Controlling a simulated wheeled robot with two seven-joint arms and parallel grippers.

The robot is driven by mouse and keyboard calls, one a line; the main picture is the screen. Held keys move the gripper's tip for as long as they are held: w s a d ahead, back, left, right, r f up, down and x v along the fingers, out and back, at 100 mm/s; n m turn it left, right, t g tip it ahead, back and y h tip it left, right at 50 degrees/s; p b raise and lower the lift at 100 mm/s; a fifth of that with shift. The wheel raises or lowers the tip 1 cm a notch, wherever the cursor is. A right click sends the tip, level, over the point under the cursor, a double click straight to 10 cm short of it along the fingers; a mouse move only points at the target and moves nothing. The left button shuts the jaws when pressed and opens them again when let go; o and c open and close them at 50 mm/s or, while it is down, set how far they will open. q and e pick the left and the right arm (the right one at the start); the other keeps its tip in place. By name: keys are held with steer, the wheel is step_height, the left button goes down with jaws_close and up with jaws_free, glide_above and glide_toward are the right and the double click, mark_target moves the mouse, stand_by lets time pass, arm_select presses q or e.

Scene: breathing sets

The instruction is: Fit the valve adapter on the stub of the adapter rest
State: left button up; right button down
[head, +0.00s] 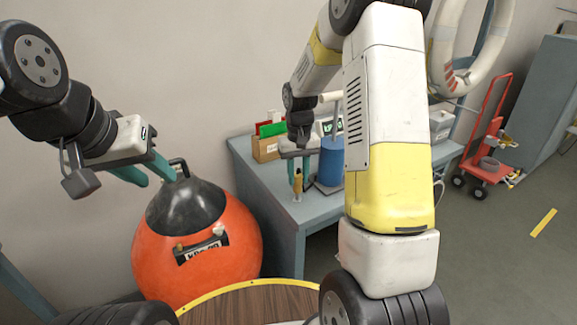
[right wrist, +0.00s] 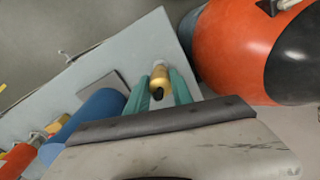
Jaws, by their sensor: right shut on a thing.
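My right gripper (head: 298,184) is above the near corner of the blue-grey table. Its teal fingers are shut on the brass-coloured valve adapter (head: 298,178), which it holds roughly upright. In the right wrist view the adapter (right wrist: 160,78) sits between the fingers (right wrist: 164,84), its dark end facing the camera. A small pale piece (head: 297,197) shows directly below the adapter and may be the stub of the adapter rest. I cannot tell whether the adapter touches it. My left gripper (head: 146,170) is empty in front of the wall, its teal fingers apart, above the orange tank.
The orange tank (head: 190,255) with a dark top stands left of the table (head: 270,205). A blue cylinder (head: 331,165) stands close to the right of my right gripper. A cardboard box (head: 265,150) with folders is behind. My right arm hides much of the table.

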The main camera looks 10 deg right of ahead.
mark_target(298, 184)
steer(key=shift+f, duration=0.25)
steer(key=shift+f, duration=1.35)
steer(key=c, duration=1)
jaws_free()
steer(key=shift+c, duration=0.2)
steer(key=shift+r, duration=3.9)
steer(key=s+a+r+t+y, duration=0.1)
steer(key=s+r+t, duration=0.2)
steer(key=s+r, duration=0.5)
steer(key=s+a+r+t+y, duration=0.1)
steer(key=s+r+t, duration=0.2)
steer(key=s+r, duration=0.6)
steer(key=s, duration=0.7)
